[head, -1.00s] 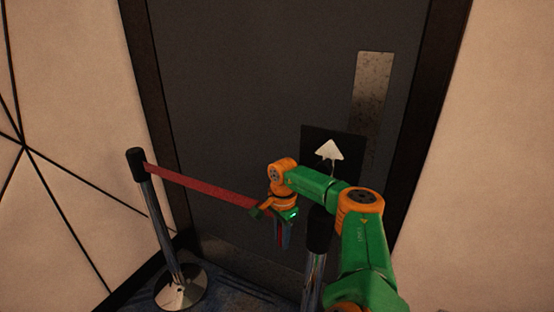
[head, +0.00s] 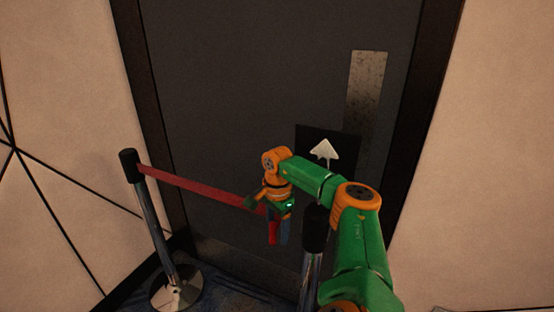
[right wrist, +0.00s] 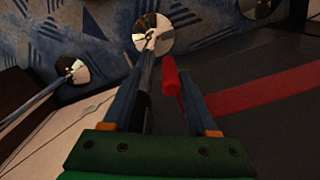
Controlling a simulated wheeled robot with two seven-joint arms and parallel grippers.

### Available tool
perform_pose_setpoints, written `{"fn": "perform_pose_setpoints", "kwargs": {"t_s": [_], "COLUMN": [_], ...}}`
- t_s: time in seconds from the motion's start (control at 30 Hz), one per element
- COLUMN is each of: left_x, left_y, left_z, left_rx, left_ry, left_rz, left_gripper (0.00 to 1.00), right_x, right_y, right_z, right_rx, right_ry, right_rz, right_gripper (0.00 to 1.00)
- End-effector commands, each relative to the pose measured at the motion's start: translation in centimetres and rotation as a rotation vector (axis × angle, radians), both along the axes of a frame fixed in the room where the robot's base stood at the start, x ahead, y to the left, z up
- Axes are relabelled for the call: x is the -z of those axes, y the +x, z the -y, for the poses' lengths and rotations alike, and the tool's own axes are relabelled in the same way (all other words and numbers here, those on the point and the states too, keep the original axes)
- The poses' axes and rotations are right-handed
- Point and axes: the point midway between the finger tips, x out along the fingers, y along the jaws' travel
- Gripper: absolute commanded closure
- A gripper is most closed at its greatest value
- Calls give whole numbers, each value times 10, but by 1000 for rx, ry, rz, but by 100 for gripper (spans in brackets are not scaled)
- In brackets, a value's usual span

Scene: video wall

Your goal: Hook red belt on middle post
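The red belt (head: 200,188) runs taut from the top of the left post (head: 128,166) to my right gripper (head: 278,232). Its red end piece (right wrist: 171,78) shows between my right fingers in the right wrist view, and the strap (right wrist: 268,90) goes off to the right. The middle post (head: 314,228), with a black top, stands just right of my gripper, partly hidden by my arm. It appears behind the left finger in the wrist view (right wrist: 141,115). My left gripper is out of view.
A dark door (head: 235,90) with a metal plate (head: 365,85) and a white arrow sign (head: 325,150) is behind. Pale walls flank it. In the wrist view, another post's round base (right wrist: 73,71) stands at left on the patterned carpet.

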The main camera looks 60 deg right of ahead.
Motion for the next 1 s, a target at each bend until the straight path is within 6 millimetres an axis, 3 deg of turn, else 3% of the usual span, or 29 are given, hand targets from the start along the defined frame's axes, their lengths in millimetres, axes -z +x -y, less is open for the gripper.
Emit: {"fn": "perform_pose_setpoints", "kwargs": {"t_s": [0.1,0.2,0.57,1.0], "left_x": [-6,-9,-9,-52], "left_y": [0,0,0,0], "left_z": [0,0,0,0], "left_rx": [0,0,0,0], "left_ry": [0,0,0,-1], "left_rz": [0,0,-1,-1], "left_gripper": [50,50,50,50], "right_x": [-28,-40,-45,-82], "right_y": [2,2,1,1], "right_z": [0,0,0,0], "right_rx": [1,0,1,1], "right_ry": [-1,1,0,0], "right_rz": [4,0,-1,-1], "right_gripper": [45,45,45,45]}}
